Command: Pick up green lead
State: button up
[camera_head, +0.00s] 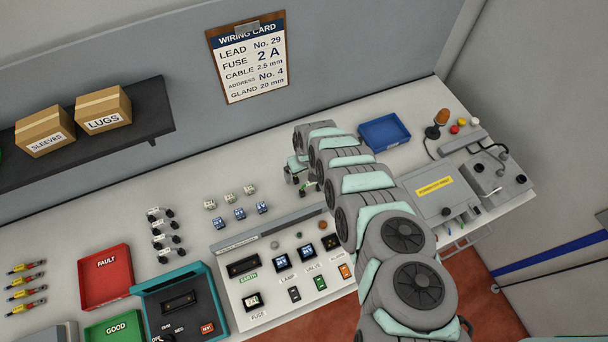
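My gripper (302,184) is at the end of my arm, above the back middle of the white bench. It is small and partly hidden by my own wrist. I cannot tell whether its fingers are open, or whether the dark and green bits by them are a held thing. I cannot make out a green lead for certain. Several short dark-ended pieces (164,234) lie in a column left of the middle. Several yellow and red lead-like pieces (26,280) lie at the far left. Both groups are well away from my gripper.
A red FAULT tray (127,297), a green GOOD tray (134,323) and a teal tester (160,283) stand at the front left. The labelled panel (264,311) is front middle. A blue tray (363,132) and grey boxes (423,208) stand at the right. A shelf (155,110) juts out back left.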

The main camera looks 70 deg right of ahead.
jog(key=c, duration=1.5)
jog(key=shift+r, duration=0.1)
